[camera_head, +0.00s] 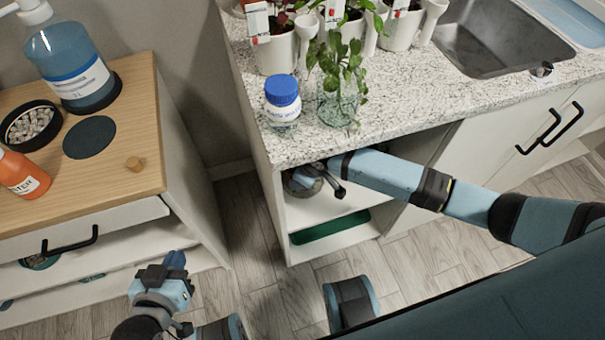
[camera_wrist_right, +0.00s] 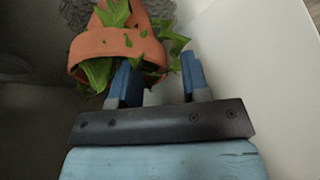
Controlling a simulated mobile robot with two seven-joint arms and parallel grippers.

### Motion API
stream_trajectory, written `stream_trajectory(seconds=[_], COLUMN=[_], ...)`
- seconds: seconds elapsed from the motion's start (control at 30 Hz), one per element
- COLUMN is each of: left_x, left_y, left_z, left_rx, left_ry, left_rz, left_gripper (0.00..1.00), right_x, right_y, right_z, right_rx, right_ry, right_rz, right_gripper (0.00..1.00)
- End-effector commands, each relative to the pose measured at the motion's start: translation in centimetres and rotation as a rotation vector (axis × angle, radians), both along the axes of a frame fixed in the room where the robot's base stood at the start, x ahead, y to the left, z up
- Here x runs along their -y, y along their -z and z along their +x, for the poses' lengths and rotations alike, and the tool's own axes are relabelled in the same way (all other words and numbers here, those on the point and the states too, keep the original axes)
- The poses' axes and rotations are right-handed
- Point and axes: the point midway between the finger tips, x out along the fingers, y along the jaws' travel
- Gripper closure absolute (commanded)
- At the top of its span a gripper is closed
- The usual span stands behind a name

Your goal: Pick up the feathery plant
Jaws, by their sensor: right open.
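In the right wrist view, a plant with pointed green leaves (camera_wrist_right: 98,72) sits in a terracotta pot (camera_wrist_right: 100,42). I cannot tell for sure that it is the feathery plant. My right gripper (camera_wrist_right: 158,72) is open; its left finger overlaps the pot's rim, and its right finger is to the right of the pot. Contact is unclear. In the head view my right arm reaches into the open cabinet under the counter, which hides that plant. My left gripper (camera_head: 174,272) is low beside the wooden-topped cabinet, and its jaw gap is unclear.
The granite counter (camera_head: 235,60) overhangs the open shelf (camera_head: 330,210). On it stand several potted plants, a glass jar with a leafy cutting (camera_head: 338,105) and a blue-capped bottle (camera_head: 282,100). A pale wall (camera_wrist_right: 275,70) is close on the right in the wrist view.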

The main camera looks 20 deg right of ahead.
Motion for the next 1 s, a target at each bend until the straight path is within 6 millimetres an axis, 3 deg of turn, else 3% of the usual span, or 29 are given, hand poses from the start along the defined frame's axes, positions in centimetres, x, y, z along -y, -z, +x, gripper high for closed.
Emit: stream_trajectory(seconds=[0.03,0.2,0.23,1.0], left_x=[-0.01,-0.05,-0.04,-0.16], left_y=[0.01,0.14,0.16,0.24], left_z=[0.0,-0.02,-0.02,-0.01], left_rx=[-0.001,-0.002,-0.002,-0.004], left_ry=[0.001,0.0,0.0,-0.001], left_rz=[0.001,0.003,0.003,0.005], left_gripper=[1.0,1.0,1.0,1.0], right_x=[0.01,0.03,0.03,0.05], right_y=[-0.02,-0.02,-0.02,0.0], right_z=[0.0,0.0,0.0,-0.02], right_rx=[0.0,0.0,0.0,-0.001], right_ry=[0.0,0.0,0.0,0.0], right_rz=[0.0,0.0,0.0,-0.001], right_gripper=[0.58,0.97,1.0,1.0])
